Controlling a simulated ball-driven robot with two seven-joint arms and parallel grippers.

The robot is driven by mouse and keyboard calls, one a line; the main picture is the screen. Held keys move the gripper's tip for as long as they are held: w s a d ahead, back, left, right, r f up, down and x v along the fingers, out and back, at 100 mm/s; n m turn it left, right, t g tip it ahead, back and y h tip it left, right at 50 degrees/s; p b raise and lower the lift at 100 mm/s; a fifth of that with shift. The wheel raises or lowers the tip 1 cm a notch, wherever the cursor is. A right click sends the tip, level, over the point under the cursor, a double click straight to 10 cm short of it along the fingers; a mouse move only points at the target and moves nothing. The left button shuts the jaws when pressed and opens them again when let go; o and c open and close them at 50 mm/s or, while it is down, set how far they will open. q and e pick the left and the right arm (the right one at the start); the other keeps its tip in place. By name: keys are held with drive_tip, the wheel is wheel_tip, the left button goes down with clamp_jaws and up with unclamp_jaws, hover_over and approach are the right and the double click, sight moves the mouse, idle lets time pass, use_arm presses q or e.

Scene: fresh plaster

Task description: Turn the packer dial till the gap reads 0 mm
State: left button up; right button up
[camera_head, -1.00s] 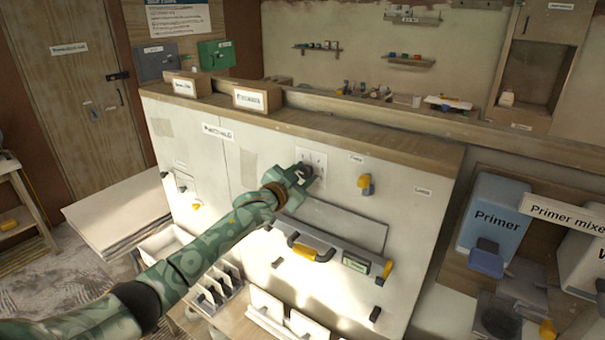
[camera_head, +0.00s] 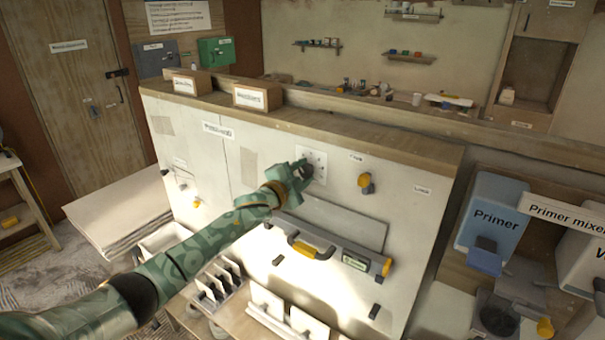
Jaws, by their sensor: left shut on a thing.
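The packer dial is a small dark knob (camera_head: 307,171) on a white marked plate (camera_head: 318,157) on the pale panel. My left gripper (camera_head: 303,172) is at the plate, shut on the knob and hiding much of it. The plate's marks are too small to read. Below, a grey level-like bar (camera_head: 330,258) with yellow parts is on the panel, with a small green display (camera_head: 355,262) that I cannot read. My right gripper is not in view.
A yellow knob (camera_head: 365,183) is right of the plate. White trays (camera_head: 268,304) stand below the panel. A wooden ledge (camera_head: 360,139) with two labelled boxes tops it. Primer containers (camera_head: 494,215) stand at the right.

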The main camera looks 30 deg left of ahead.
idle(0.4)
use_arm(q)
drive_tip(key=o, duration=1)
drive_tip(key=s+a+b, duration=0.1)
drive_tip(key=s+a, duration=0.1)
drive_tip(key=s, duration=1.4)
drive_tip(key=shift+a+b, duration=0.15)
drive_tip(key=shift+b, duration=0.2)
